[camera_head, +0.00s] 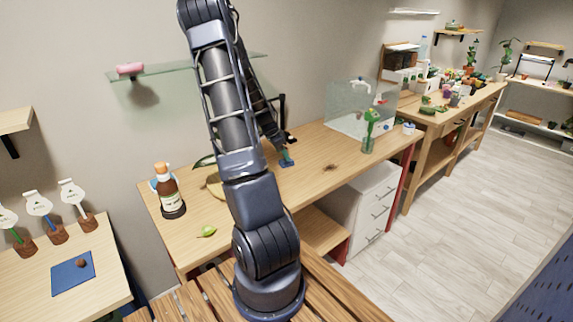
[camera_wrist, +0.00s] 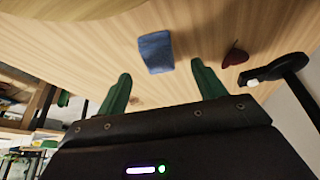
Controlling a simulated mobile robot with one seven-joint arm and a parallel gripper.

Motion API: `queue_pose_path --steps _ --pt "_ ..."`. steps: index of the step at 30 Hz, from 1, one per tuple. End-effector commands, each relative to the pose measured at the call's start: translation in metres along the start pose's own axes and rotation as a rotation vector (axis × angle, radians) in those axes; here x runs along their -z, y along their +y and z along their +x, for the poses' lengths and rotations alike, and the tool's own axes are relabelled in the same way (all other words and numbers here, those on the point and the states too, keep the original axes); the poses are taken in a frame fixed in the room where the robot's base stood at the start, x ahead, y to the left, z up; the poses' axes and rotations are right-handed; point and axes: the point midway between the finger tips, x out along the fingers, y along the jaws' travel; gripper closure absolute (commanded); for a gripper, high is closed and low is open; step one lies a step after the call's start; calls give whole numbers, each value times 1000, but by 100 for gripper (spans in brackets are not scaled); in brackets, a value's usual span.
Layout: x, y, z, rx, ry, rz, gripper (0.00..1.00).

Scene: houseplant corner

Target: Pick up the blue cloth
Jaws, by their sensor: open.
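The blue cloth (camera_wrist: 156,52) is a small, folded-looking piece lying on the wooden tabletop in the wrist view. My gripper (camera_wrist: 161,70) is open, with its two green fingers apart and empty. The cloth is just beyond the fingertips and roughly centred between them. In the head view, a small blue patch that looks like the cloth (camera_head: 288,163) lies on the desk right below my gripper (camera_head: 284,153). How high the fingers are above the desk is hard to tell.
A dark red object (camera_wrist: 235,56) lies right of the cloth, near a black rod-like item (camera_wrist: 280,70). A round wooden edge (camera_wrist: 70,8) is at the top left. A brown bottle (camera_head: 171,193) stands left on the desk. A glass panel (camera_head: 355,108) stands right. Desk between is mostly clear.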

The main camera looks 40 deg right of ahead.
Motion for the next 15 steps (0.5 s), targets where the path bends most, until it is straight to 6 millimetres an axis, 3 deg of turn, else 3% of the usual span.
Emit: queue_pose_path --steps 15 --pt "1 3 50 -1 0 0 31"
